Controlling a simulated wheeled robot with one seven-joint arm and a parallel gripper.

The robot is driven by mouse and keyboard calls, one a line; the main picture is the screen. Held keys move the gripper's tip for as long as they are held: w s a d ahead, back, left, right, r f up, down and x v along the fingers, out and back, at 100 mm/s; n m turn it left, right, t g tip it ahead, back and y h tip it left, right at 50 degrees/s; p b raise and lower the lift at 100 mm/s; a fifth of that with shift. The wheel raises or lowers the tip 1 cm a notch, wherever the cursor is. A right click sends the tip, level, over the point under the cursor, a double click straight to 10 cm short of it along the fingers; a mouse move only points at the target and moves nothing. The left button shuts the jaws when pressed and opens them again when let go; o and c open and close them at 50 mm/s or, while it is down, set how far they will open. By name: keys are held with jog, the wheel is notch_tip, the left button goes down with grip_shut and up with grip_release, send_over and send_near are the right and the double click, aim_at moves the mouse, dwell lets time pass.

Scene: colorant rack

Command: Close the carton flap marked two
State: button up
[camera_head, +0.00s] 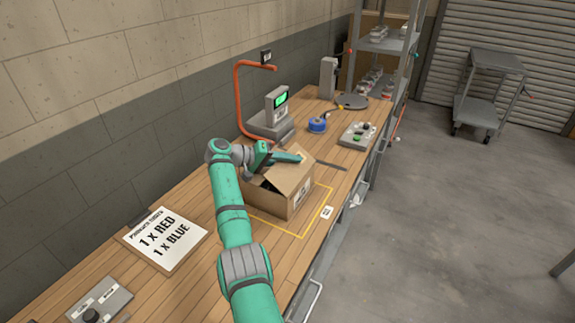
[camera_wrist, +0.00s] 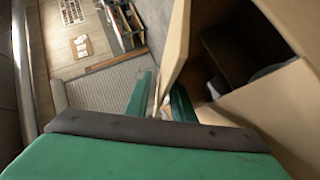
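The brown carton (camera_head: 284,196) stands on the wooden workbench inside a yellow outline, with its top open at least in part. My gripper (camera_head: 292,157) is over the carton's top at its far side. In the wrist view, a cardboard flap (camera_wrist: 178,48) stands raised, its edge between the two fingers of my gripper (camera_wrist: 160,100). The fingers are apart; I cannot tell whether either touches the flap. The carton's dark inside (camera_wrist: 225,60) shows to the right of the flap. No number on any flap can be read, and my gripper hides part of the carton's top.
A scale with a green display (camera_head: 279,100) and an orange bent pipe (camera_head: 238,95) stand behind the carton. A blue tape roll (camera_head: 317,125) and a button box (camera_head: 357,136) lie farther along the bench. An order sign (camera_head: 166,238) lies at front left.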

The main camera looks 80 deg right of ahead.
jog(key=v, duration=1)
jog(key=shift+w+a+r, duration=0.15)
jog(key=shift+w+r, duration=0.05)
jog(key=shift+w, duration=0.05)
